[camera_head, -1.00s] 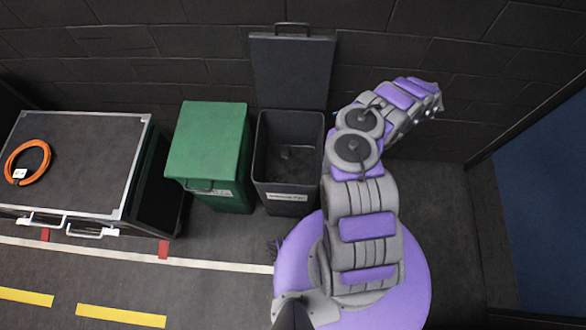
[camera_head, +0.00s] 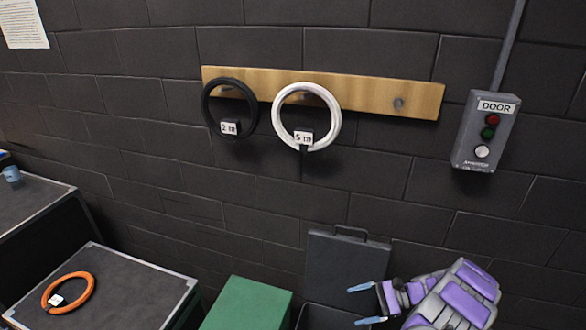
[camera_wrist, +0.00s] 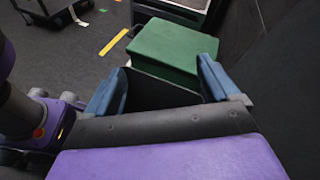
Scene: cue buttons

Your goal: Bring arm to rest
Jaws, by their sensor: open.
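My gripper (camera_head: 366,304) shows at the lower right of the head view, at the end of my purple and grey arm. Its two blue fingers are apart, with nothing between them. They are in front of the open black bin's raised lid (camera_head: 345,268), toward its lower right. In the wrist view my gripper (camera_wrist: 160,88) also shows open and empty. The black bin (camera_wrist: 155,92) lies beyond the fingers, with the green bin (camera_wrist: 175,45) behind it.
A door control box (camera_head: 484,132) is on the wall at right. Black (camera_head: 208,105) and white (camera_head: 335,125) cable rings hang from a wooden board (camera_head: 380,95). An orange ring (camera_head: 86,295) lies on a dark case (camera_head: 135,285). The green bin (camera_head: 248,305) stands beside the black bin.

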